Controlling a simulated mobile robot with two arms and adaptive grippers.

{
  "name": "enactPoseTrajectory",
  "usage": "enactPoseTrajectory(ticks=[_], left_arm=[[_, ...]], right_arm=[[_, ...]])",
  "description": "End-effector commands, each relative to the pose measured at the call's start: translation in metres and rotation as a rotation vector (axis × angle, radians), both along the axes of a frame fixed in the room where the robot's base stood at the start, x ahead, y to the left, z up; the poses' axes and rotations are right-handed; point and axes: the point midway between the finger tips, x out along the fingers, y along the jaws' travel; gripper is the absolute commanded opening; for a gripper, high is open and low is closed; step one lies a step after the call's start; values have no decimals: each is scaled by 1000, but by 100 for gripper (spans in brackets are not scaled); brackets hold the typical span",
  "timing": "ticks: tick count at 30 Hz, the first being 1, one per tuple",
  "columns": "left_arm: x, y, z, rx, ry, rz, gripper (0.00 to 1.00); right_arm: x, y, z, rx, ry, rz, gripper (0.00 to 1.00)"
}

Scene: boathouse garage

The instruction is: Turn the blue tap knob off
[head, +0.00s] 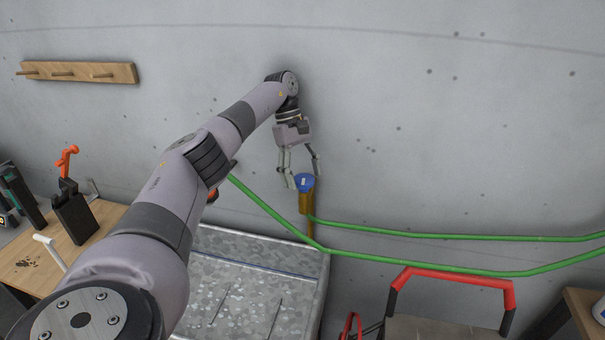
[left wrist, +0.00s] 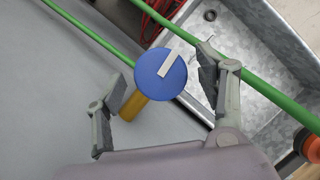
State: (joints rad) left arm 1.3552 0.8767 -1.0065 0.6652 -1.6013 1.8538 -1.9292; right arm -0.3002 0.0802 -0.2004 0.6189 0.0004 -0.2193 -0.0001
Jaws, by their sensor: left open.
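The blue tap knob (head: 304,182) sits on top of a brass tap body (head: 306,203) near the grey wall. My left gripper (head: 303,181) reaches down from above with its fingers apart. In the left wrist view the knob (left wrist: 161,74) is a round blue disc with a pale bar across its upper right part. It lies ahead of my left gripper (left wrist: 160,100), between the two open fingers. I cannot tell whether either finger touches it. The brass body (left wrist: 132,105) shows partly below the knob. My right gripper is not in view.
Green hoses (head: 430,236) run beside the tap and along the wall. A galvanised metal basin (head: 245,285) stands below. A red-and-black handle (head: 455,277) is at lower right, a wooden bench (head: 95,245) at left, and a peg rack (head: 120,73) on the wall.

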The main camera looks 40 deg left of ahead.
Motion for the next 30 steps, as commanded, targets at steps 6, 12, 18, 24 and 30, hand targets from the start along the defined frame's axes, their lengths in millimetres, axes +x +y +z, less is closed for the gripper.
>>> enactPoseTrajectory(ticks=[6,12,18,24,30], left_arm=[[1,0,30,0,-5,0,65],[1,0,70,-1,-4,1,65],[1,0,94,0,-2,1,65],[0,0,99,0,-1,1,65],[0,0,99,0,-1,0,63]], right_arm=[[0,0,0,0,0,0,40],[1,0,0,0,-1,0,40],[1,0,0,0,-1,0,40],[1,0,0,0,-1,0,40],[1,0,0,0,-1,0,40]])
